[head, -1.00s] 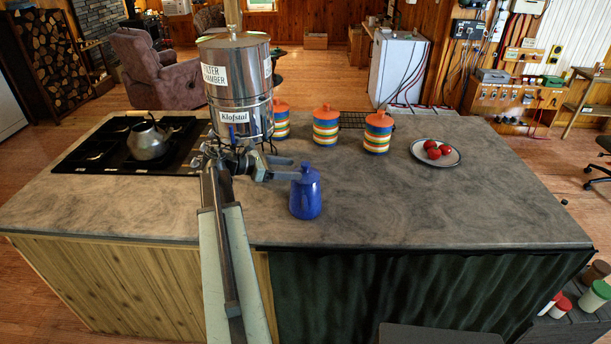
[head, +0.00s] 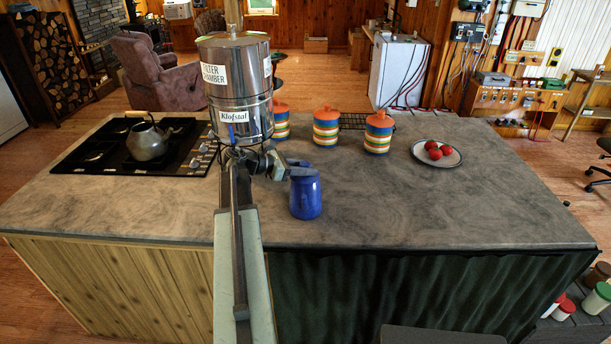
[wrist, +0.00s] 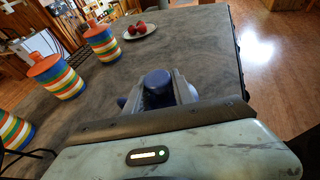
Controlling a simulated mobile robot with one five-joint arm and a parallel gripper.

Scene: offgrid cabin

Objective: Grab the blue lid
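The blue pot (head: 306,201) stands upright on the counter. Its top is hidden behind my gripper (head: 303,172) in the head view. In the wrist view the round blue lid (wrist: 157,79) shows between the two fingers of my gripper (wrist: 159,91), one on each side of it. The fingers are apart, and I cannot tell if they touch the lid. The lower part of the pot is mostly hidden there.
Striped canisters with orange lids (head: 326,128) stand behind the pot, with a steel water filter (head: 236,90) behind my arm. A kettle (head: 147,142) sits on the stove at left. A plate of red fruit (head: 437,153) lies at right. The counter right of the pot is clear.

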